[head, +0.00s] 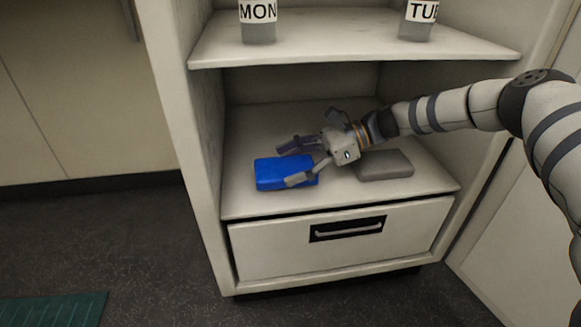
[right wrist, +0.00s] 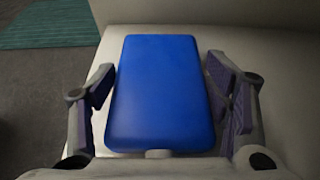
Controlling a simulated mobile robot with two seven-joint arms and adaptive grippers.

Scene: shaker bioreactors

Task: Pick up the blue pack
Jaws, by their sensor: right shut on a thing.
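The blue pack (head: 272,174) lies on the lower shelf of the open cabinet, near its front left. My right gripper (head: 294,164) reaches in from the right, with one finger at the pack's front side and the other at its back. In the right wrist view the blue pack (right wrist: 162,95) fills the space between the two fingers of my right gripper (right wrist: 164,105). The gripper is shut on the pack's sides. Whether the pack's underside touches the shelf cannot be told. My left gripper is not in view.
A grey pack (head: 384,165) lies to the right on the same lower shelf (head: 335,198). The upper shelf (head: 340,50) holds bottles labelled MON (head: 259,22) and TUE (head: 416,22). A closed drawer (head: 290,252) is below. A green mat (head: 55,311) lies on the floor.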

